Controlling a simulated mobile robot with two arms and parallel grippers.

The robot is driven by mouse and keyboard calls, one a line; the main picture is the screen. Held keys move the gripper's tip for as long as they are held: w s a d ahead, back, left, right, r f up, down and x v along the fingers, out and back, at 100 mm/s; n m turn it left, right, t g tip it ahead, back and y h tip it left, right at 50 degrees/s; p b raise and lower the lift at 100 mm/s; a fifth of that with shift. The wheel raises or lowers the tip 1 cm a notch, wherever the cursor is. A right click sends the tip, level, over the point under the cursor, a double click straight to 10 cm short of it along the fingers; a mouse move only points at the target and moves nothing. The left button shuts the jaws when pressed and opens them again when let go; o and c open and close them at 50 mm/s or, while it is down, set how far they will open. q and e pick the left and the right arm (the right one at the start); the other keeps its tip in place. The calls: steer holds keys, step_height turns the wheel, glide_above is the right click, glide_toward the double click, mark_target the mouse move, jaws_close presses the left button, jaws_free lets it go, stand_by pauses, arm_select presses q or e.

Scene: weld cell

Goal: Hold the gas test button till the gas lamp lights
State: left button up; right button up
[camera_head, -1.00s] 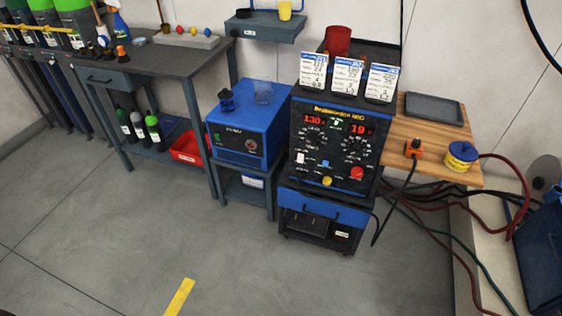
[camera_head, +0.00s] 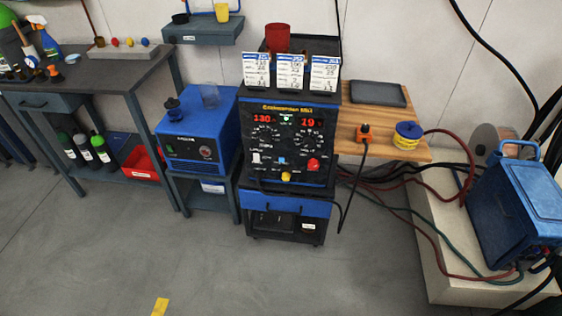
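The black welding machine (camera_head: 262,149) stands on a cart in the middle of the head view. Its front panel has red displays reading about 130 and 19, and a small green light (camera_head: 286,119) near the top middle. Lower down are a white switch (camera_head: 256,158), a blue button (camera_head: 282,160), a red knob (camera_head: 313,164) and a yellow button (camera_head: 286,176). Labels are too small to read, so I cannot tell which is the gas test button or the gas lamp. Neither gripper is in view.
A blue box unit (camera_head: 190,143) stands left of the machine, beside a workbench (camera_head: 100,75). A wooden side shelf (camera_head: 376,93) is on the right. Cables run across the floor to a blue unit (camera_head: 515,205) on a pale plinth (camera_head: 437,255).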

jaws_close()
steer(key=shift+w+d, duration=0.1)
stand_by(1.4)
